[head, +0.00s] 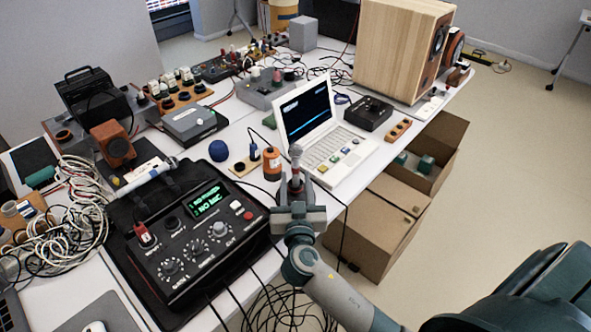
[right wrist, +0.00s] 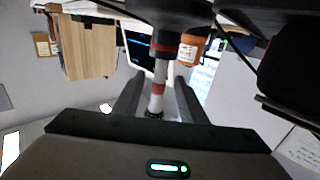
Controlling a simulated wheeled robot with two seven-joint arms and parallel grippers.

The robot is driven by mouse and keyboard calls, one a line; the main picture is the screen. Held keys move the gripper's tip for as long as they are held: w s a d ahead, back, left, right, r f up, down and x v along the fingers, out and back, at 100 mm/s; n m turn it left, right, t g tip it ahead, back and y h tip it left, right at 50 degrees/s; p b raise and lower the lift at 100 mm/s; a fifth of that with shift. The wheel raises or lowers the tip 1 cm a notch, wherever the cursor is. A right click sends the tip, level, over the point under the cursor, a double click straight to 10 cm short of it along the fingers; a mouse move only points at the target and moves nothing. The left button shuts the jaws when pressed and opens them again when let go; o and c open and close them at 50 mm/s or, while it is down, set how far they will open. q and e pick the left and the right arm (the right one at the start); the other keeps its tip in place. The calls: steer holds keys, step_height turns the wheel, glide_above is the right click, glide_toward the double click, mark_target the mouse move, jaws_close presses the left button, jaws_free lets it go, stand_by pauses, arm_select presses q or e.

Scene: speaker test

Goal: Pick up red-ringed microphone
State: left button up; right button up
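The red-ringed microphone (head: 295,163) stands near the table's front edge, just in front of the white laptop (head: 322,130). It is pale with a red band. In the right wrist view the microphone (right wrist: 160,72) appears between the two fingers, with a gap on each side. My right gripper (head: 296,190) is open around the microphone's lower part, and its fingers do not seem to touch it. The microphone's lower end is partly hidden by the gripper in the head view. My left gripper is not in view.
A black control box (head: 195,245) with knobs and a green display lies left of the right gripper. An orange-brown cylinder (head: 272,163) stands close by on the left. Cables hang over the front edge. Cardboard boxes (head: 375,230) sit on the floor to the right.

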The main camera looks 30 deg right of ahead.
mark_target(296, 176)
steer(key=shift+p+x, duration=0.35)
steer(key=shift+x, duration=1.15)
jaws_close()
